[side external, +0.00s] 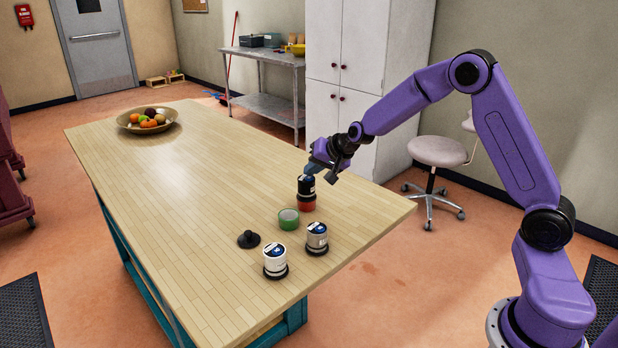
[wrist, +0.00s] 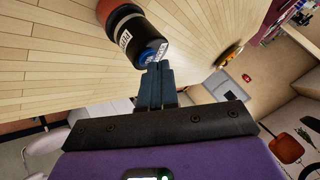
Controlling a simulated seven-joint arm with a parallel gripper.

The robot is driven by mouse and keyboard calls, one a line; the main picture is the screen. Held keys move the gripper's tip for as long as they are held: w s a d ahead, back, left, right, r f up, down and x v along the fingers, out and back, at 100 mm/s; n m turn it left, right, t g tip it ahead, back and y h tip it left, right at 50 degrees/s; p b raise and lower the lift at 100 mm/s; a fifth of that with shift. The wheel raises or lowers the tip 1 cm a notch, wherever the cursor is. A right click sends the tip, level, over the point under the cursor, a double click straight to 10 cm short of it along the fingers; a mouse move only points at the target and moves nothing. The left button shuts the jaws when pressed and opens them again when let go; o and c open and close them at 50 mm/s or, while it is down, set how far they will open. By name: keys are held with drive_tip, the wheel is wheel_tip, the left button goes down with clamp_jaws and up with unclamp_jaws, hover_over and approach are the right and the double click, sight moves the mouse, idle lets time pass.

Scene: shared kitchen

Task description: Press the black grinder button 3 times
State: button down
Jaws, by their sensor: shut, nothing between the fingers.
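The black grinder (side external: 307,185) stands upright on a red base (side external: 306,205) near the right edge of the wooden table. In the wrist view, the black grinder (wrist: 140,38) shows a white label and a blue top (wrist: 147,57). My gripper (side external: 311,169) is above it, pointing down at its top. In the wrist view, the shut blue fingers of my gripper (wrist: 159,68) are right at the blue top, with nothing between them. I cannot tell whether the tips touch the button or sit just above it.
A green round container (side external: 288,219), a grey grinder (side external: 316,236), a white grinder (side external: 275,261) and a black knobbed piece (side external: 248,240) stand close by on the table (side external: 190,210). A fruit bowl (side external: 126,124) is at the far end. The table's middle is clear.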

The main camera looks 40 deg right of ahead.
sight(312, 179)
drive_tip(key=shift+f, duration=0.1)
drive_tip(key=shift+r, duration=0.8)
drive_tip(key=shift+r, duration=0.1)
drive_tip(key=shift+r, duration=2.95)
idle(0.5)
drive_tip(key=shift+f, duration=3)
idle(0.5)
